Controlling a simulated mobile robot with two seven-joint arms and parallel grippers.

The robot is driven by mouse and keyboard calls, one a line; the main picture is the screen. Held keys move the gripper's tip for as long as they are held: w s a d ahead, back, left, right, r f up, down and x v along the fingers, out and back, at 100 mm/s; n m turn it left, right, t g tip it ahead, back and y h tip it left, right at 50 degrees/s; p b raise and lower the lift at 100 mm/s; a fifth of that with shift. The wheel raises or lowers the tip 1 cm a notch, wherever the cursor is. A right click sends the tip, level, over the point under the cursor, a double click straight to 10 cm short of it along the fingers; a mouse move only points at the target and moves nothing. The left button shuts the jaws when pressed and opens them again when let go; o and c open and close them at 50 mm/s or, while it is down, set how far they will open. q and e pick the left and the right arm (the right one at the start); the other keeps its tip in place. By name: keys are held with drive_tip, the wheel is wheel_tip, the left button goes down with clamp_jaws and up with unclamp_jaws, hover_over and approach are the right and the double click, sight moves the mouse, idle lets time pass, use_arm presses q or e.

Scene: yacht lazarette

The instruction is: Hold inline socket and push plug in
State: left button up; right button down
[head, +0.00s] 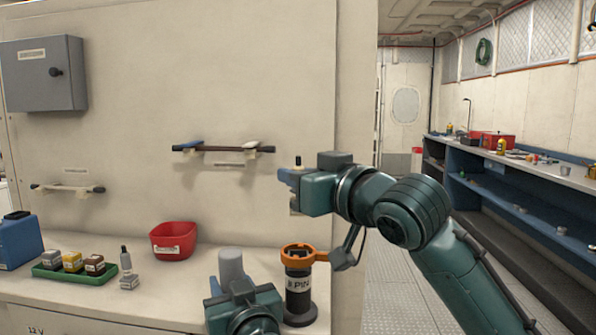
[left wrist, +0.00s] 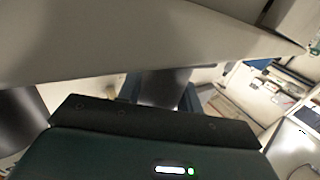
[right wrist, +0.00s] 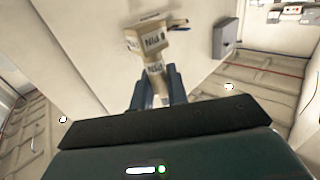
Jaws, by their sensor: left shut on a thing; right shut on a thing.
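A black upright socket-like body (head: 298,285) marked "8 PIN" stands at the counter's right end. It has an orange ring on top and a dark cap hanging out to its right. My left gripper (head: 232,286) is left of it, shut on a grey cylinder (head: 231,264). The cylinder also shows between the fingers in the left wrist view (left wrist: 165,88). My right gripper (head: 291,181) is above the orange ring, shut on a beige plug-like piece marked "PIN" (right wrist: 154,78). Its dark tip (head: 298,160) shows above the fingers. The piece is apart from the socket.
A red bin (head: 174,241), a green tray (head: 50,272) with small boxes and a small bottle (head: 126,264) stand on the counter at left. A rail (head: 222,150) and a grey cabinet (head: 44,74) are on the wall. An aisle lies at right.

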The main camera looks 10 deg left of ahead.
idle(0.3)
drive_tip(key=shift+f, duration=2.9)
drive_tip(key=shift+f, duration=1.6)
drive_tip(key=c, duration=1.3)
unclamp_jaws()
drive_tip(key=v, duration=1.2)
drive_tip(key=shift+r, duration=0.1)
use_arm(q)
drive_tip(key=o, duration=1.3)
use_arm(e)
drive_tip(key=shift+w, duration=0.1)
